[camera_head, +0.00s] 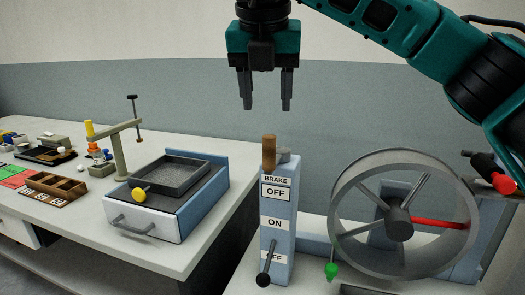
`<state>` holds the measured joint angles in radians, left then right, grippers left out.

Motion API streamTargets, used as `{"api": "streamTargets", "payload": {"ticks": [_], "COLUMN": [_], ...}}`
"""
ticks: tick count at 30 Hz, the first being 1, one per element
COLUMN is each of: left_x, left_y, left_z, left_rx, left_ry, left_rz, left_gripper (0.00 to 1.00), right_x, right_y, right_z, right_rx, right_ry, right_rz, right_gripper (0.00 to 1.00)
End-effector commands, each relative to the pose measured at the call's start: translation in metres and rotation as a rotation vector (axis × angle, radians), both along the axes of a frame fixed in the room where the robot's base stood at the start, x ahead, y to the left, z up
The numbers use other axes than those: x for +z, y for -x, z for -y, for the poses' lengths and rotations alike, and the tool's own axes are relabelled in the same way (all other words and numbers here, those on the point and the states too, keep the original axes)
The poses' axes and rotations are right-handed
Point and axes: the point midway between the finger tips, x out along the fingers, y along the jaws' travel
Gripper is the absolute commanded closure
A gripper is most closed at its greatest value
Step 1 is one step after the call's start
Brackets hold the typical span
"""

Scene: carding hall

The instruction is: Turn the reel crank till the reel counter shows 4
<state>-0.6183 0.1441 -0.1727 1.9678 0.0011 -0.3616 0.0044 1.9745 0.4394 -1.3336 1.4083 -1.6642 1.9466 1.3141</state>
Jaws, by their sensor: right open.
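The reel (343,192) is a large grey spoked wheel at the right, with one red spoke. A green-tipped handle (331,271) hangs at its lower left rim, and a red knob (483,163) sits at the far right; I cannot tell which is the crank. No counter digits are readable. My right gripper (266,104) is open and empty, pointing down above the brake post (276,236) and its brown wooden knob (268,150), apart from both. My left gripper is not in view.
The brake post is labelled BRAKE, OFF, ON, OFF; its black-knobbed lever (264,279) points down by the lower label. On the left bench (185,258) stand a blue-white drawer unit (150,221), a grey post with an arm (119,152) and a brown compartment tray (56,185).

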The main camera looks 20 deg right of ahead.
Motion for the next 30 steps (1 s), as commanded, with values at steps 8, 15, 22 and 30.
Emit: {"api": "streamTargets", "payload": {"ticks": [8,15,22,30], "left_x": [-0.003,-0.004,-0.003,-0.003], "left_y": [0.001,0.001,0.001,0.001], "left_z": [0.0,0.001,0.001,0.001], "left_rx": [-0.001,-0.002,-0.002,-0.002], "left_ry": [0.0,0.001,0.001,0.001], "left_rz": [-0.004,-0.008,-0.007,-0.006], "left_gripper": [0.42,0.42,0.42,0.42], "right_x": [-0.033,-0.079,-0.109,-0.118], "right_y": [-0.012,-0.03,-0.041,-0.045], "right_z": [0.007,0.014,0.018,0.02], "right_rx": [-0.007,-0.004,-0.003,-0.003], "right_ry": [0.005,0.004,0.003,0.003], "right_rz": [-0.002,-0.003,-0.001,0.001], "right_gripper": [0.47,0.47,0.47,0.47]}}
